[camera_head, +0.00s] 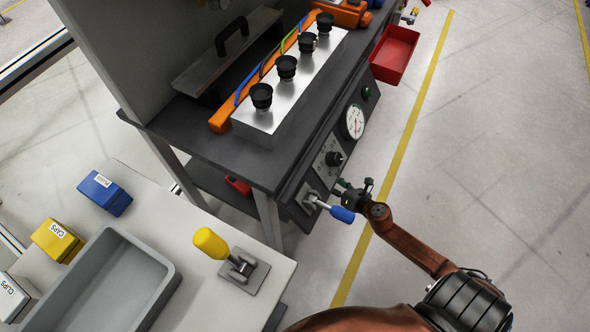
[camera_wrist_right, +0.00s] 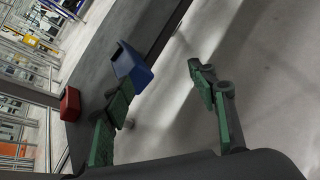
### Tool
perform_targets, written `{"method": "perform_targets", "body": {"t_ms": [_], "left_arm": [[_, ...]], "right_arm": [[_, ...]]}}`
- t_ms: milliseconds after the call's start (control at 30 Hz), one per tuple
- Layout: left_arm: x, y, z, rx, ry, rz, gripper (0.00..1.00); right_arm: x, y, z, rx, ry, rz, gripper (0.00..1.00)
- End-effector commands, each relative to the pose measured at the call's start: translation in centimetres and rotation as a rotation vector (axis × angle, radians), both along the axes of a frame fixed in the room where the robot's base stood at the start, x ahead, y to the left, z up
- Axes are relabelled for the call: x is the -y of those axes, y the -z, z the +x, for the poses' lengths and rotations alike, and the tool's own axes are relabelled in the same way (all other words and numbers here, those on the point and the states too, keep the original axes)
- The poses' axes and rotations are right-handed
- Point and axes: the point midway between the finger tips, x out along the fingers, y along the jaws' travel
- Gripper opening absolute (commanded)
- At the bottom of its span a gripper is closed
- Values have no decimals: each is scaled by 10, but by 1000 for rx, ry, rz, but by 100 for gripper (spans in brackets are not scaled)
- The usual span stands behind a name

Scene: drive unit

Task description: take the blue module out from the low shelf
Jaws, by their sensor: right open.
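In the right wrist view, a blue box-shaped piece (camera_wrist_right: 133,68), which looks like the blue module, sits at the edge of the dark low shelf (camera_wrist_right: 100,60). My right gripper (camera_wrist_right: 160,80) is open and empty. Its left finger overlaps the lower part of the blue piece in the picture; I cannot tell whether they touch. In the head view, the right gripper (camera_head: 356,191) is beside the bench's front panel, close to the blue-handled lever. The low shelf (camera_head: 207,183) shows partly under the bench; the blue module is hidden there. My left gripper is not in view.
A red object (camera_wrist_right: 70,104) lies on the low shelf, left of the blue piece. The blue-handled lever (camera_head: 341,214) sticks out from the panel. A side table (camera_head: 190,290) holds a grey tray (camera_head: 165,268), small boxes and a yellow-handled lever (camera_head: 211,243). The floor at right is clear.

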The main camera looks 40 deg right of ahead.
Motion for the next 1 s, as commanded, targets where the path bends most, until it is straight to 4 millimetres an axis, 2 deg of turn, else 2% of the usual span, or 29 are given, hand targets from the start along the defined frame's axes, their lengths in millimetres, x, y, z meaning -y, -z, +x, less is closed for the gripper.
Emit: {"method": "perform_targets", "body": {"t_ms": [33, 100, 200, 300, 567, 800, 1000], "left_arm": [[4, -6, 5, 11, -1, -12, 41], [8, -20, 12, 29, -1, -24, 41], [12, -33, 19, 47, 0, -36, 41], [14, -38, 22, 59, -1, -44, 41], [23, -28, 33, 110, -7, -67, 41], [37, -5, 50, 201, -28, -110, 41], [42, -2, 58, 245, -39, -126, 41]], "right_arm": [[-10, -3, 15, 12, -109, -126, 53], [-22, -16, 29, 31, -225, -270, 53], [-31, -26, 40, 45, -328, -405, 53], [-36, -28, 48, 50, -375, -468, 53], [-39, -18, 71, 50, -382, -479, 53], [-40, 0, 98, 48, -381, -476, 53], [-43, 4, 114, 49, -379, -474, 53]]}}
